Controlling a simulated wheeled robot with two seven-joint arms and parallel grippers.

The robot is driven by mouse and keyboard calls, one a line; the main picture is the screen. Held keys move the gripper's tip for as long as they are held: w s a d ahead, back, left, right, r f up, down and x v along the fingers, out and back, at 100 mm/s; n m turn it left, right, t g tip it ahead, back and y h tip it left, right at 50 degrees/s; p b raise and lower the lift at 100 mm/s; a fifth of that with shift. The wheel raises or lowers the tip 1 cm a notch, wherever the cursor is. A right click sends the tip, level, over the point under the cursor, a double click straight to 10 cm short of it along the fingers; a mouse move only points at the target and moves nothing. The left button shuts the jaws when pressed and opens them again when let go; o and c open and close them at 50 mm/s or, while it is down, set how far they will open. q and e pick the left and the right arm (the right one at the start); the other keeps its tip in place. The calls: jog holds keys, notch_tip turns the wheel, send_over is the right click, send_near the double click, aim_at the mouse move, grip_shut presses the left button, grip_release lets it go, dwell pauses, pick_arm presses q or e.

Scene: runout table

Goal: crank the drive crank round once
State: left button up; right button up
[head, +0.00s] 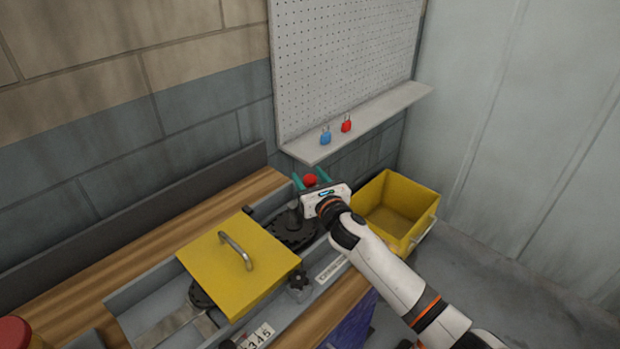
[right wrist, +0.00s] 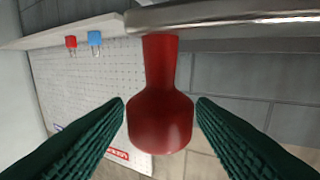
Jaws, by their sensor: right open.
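The drive crank's red knob (head: 310,180) shows between the fingers of my right gripper (head: 311,179). In the right wrist view the knob (right wrist: 160,122) is large, with a narrower neck running to a grey metal crank arm (right wrist: 225,17) across the top. The green ribbed fingers of my right gripper (right wrist: 161,108) stand on both sides of the knob, open and not closed on it. In the head view a dark round toothed part (head: 291,232) lies below the gripper; the crank arm is mostly hidden there. My left gripper is not in view.
A yellow cover (head: 225,272) with a metal handle (head: 236,251) lies left of the crank. A yellow bin (head: 397,205) stands right, close to my right arm. A shelf (head: 385,117) with a blue padlock (head: 326,138) and a red padlock (head: 346,125) is behind, under a pegboard (head: 345,60).

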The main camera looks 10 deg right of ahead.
jog(key=shift+c, duration=1.1)
grip_shut()
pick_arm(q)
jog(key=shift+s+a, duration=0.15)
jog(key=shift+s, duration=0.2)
pick_arm(e)
jog(key=shift+s, duration=0.1)
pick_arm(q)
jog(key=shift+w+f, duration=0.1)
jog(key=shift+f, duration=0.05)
pick_arm(e)
jog(key=shift+h, duration=0.3)
